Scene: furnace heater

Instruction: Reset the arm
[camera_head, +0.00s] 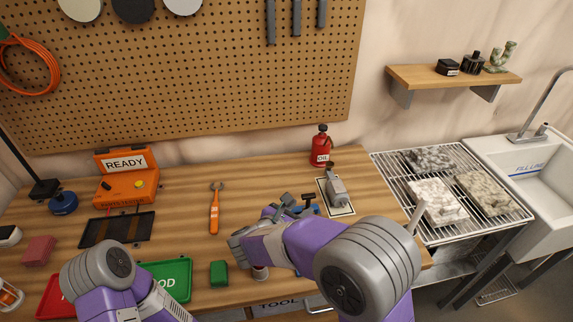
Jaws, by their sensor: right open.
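My right arm comes in from the lower right and bends left over the workbench (180,200). My right gripper (277,208) is small in the view and partly hidden by my own wrist. It is open, with nothing seen between its fingers, over the middle of the bench. It is beside a blue and black tool (306,207), and I cannot tell whether they touch. My left arm shows only as a grey and purple joint at the lower left. My left gripper is out of view.
An orange READY box (125,187), a wrench (214,210), a green block (219,273), a green tray (172,280), a red oil can (321,146) and a grey metal device (337,190) are on the bench. A wire rack (385,165) and sink (550,160) stand right.

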